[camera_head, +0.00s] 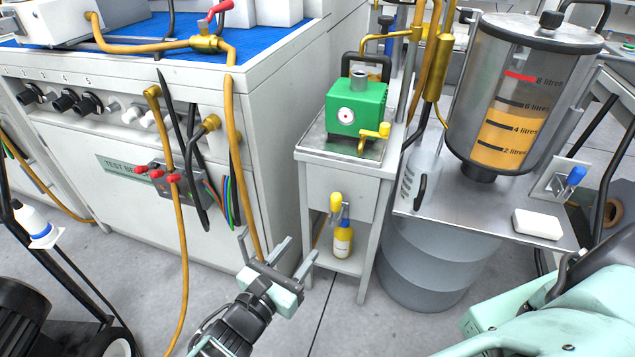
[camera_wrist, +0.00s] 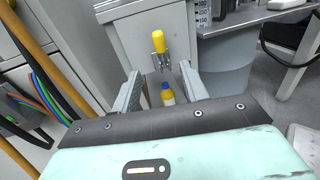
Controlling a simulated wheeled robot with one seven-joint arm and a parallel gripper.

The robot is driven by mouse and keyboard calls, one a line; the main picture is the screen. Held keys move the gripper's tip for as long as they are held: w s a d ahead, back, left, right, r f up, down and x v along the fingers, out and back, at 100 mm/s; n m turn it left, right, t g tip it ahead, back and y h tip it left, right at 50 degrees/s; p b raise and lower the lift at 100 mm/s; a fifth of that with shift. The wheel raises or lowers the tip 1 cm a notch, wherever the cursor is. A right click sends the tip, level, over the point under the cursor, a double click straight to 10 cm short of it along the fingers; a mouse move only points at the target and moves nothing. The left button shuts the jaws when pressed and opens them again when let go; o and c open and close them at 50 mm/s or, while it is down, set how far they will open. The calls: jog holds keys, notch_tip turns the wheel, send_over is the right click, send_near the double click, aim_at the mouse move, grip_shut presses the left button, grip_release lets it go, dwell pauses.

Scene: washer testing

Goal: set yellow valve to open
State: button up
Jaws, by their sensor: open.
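The yellow valve (camera_head: 336,203) is on the front of the small grey stand, below its top. It also shows in the wrist view (camera_wrist: 158,45), with its yellow handle pointing up above a metal body. My gripper (camera_head: 278,244) is open and empty, to the lower left of the valve in the head view and apart from it. In the wrist view the fingers (camera_wrist: 160,72) stand either side of the valve's line, with the handle beyond and above their tips. Nothing hides the handle there.
A yellow bottle with a blue cap (camera_head: 343,242) stands on the stand's lower shelf, below the valve. A green pump (camera_head: 357,104) sits on the stand (camera_head: 313,155). A grey drum (camera_head: 430,262) is at right. The test bench (camera_head: 262,150) and hanging hoses (camera_head: 178,235) are at left.

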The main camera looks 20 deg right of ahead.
aim_at(334, 204)
jog(key=b+x, duration=0.3)
jog(key=x, duration=1.4)
jog(key=shift+w, duration=0.3)
grip_shut()
